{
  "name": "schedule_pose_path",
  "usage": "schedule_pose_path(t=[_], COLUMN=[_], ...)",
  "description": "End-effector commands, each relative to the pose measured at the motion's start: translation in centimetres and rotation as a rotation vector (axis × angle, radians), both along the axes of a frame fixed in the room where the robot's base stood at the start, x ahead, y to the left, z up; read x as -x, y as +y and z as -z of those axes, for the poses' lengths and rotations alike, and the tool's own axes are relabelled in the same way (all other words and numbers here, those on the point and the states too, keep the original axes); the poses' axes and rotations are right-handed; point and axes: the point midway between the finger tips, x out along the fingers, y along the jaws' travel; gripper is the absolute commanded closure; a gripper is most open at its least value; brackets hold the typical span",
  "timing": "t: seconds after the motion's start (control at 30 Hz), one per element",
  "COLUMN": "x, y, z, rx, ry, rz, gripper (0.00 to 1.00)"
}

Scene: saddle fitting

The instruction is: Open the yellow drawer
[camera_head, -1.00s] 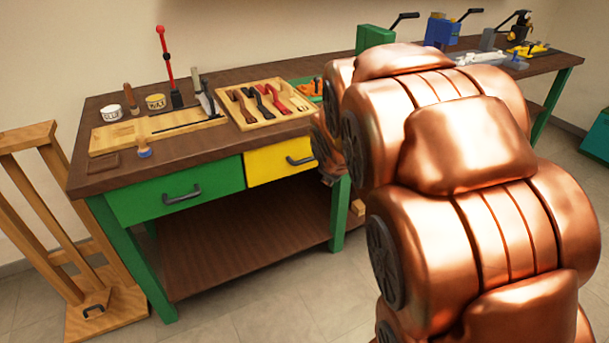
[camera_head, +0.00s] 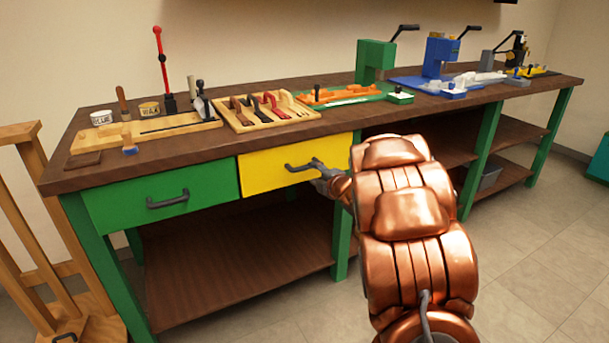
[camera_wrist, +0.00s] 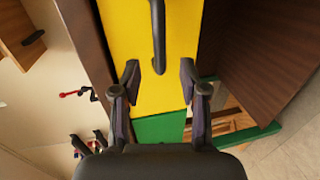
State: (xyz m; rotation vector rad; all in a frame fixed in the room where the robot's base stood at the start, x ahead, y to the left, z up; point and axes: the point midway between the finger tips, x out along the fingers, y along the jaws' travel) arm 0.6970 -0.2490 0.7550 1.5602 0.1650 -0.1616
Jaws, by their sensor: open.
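The yellow drawer (camera_head: 262,168) is in the workbench front, right of the green drawer, and looks closed. Its dark bar handle (camera_head: 300,166) sits at the middle of its front. My gripper (camera_head: 318,168) is at the right end of this handle. In the wrist view the yellow front (camera_wrist: 125,30) fills the middle, and the handle (camera_wrist: 158,40) runs down from the top edge. My gripper (camera_wrist: 157,75) is open, its two fingertips on either side of the handle's near end. Whether the fingers touch the handle cannot be told.
The green drawer (camera_head: 165,200) with its own handle is to the left. The benchtop (camera_head: 215,145) above holds a tool tray (camera_head: 265,112), jars and coloured fixtures. A lower shelf (camera_head: 235,255) lies below the drawers. The floor in front is clear.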

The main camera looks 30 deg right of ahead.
Motion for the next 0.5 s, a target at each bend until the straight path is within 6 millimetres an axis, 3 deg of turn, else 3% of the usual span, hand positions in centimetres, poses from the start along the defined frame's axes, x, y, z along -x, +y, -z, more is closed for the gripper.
schedule_pose_path(t=[0.27,0.5], x=[-1.8,-4.8], y=[0.2,0.1], z=[0.3,1.0], rx=[-0.001,-0.003], ry=[0.0,0.0], rz=[-0.002,0.0], gripper=[0.57,0.57])
